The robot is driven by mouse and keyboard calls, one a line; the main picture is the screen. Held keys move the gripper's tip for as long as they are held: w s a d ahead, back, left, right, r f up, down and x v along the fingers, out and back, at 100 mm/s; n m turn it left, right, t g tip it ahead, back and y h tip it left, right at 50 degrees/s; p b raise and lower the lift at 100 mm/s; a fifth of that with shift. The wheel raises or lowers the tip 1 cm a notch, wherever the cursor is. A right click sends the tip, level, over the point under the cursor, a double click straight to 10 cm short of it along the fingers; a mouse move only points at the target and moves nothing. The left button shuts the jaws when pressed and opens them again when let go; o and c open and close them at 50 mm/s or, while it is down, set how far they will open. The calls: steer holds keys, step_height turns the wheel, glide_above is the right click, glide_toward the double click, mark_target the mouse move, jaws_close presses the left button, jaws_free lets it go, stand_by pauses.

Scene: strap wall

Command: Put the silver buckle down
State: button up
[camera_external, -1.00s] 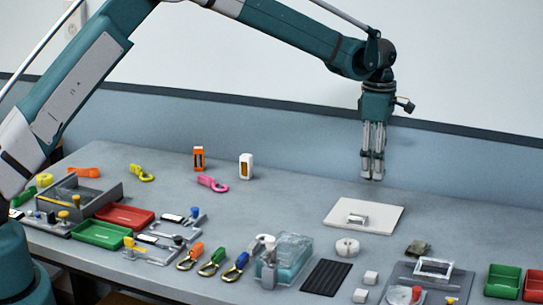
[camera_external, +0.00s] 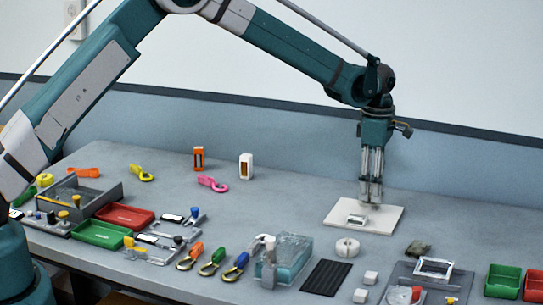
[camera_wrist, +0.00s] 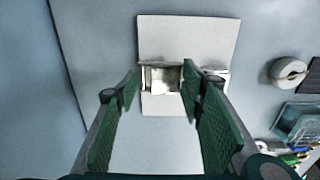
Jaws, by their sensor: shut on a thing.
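My gripper (camera_external: 371,201) points straight down low over the white board (camera_external: 385,215). In the wrist view its green fingers (camera_wrist: 162,84) are shut on the silver buckle (camera_wrist: 160,77), a pale, shiny piece between the fingertips. In the outside view the held buckle is mostly hidden at the fingertips, and I cannot tell whether it touches the board. A second small silvery piece (camera_external: 357,219) lies on the board nearer the outside camera; it also shows just right of the right finger in the wrist view (camera_wrist: 217,72).
A white ring-shaped roll (camera_external: 347,247) and a clear container (camera_external: 290,258) stand in front of the board. A black ribbed mat (camera_external: 326,278) and white cubes (camera_external: 370,277) lie nearer the front. The table behind and right of the board is clear.

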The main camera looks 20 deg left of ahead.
steer(key=shift+f, duration=1.15)
steer(key=shift+f, duration=0.15)
steer(key=o, duration=0.9)
step_height(320, 180, up, 12)
steer(key=shift+r, duration=0.15)
